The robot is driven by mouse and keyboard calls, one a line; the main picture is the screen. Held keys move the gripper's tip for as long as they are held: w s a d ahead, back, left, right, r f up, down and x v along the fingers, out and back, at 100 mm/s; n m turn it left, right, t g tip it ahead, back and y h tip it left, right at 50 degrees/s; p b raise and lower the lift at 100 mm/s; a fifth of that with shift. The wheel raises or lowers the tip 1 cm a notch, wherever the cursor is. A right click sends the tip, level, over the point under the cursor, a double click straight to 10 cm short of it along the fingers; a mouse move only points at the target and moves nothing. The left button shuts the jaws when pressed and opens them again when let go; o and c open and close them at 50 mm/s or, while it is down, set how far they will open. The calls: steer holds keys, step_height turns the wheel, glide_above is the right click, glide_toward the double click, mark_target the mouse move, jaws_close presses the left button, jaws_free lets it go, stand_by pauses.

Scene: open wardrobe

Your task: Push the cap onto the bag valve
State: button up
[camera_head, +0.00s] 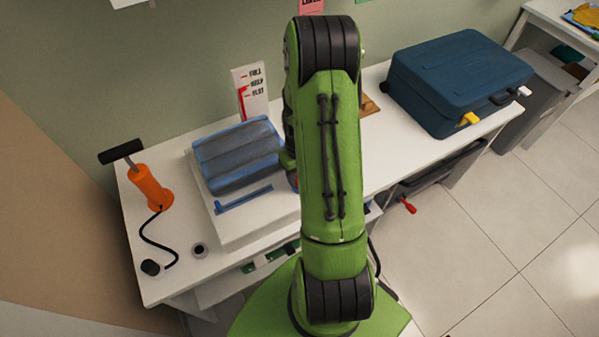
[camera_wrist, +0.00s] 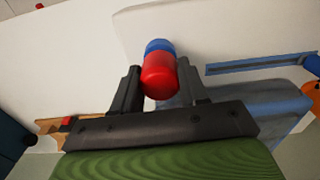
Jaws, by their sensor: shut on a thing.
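My gripper (camera_wrist: 158,80) shows in the wrist view with a red cylindrical cap (camera_wrist: 159,77) between its two dark fingers. It is shut on this cap. A blue round piece (camera_wrist: 158,46) shows at the far end of the red cap; I cannot tell if it is part of the cap or the valve. The blue-grey bag (camera_head: 237,155) lies on a white board on the table, left of my arm in the head view. Part of the bag (camera_wrist: 265,110) also shows beside and below my gripper in the wrist view. In the head view my arm hides the gripper.
A blue strip (camera_head: 244,199) lies on the white board (camera_head: 232,232) in front of the bag. An orange hand pump (camera_head: 151,188) with a black hose stands at the left. A dark blue suitcase (camera_head: 455,80) rests at the right. A sign (camera_head: 251,92) stands behind the bag.

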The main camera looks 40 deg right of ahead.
steer(key=shift+f+b, duration=0.45)
steer(key=shift+f, duration=0.15)
steer(key=o, duration=1.2)
steer(key=shift+o, duration=0.2)
step_height(320, 180, up, 16)
steer(key=p, duration=0.3)
steer(key=shift+f, duration=0.1)
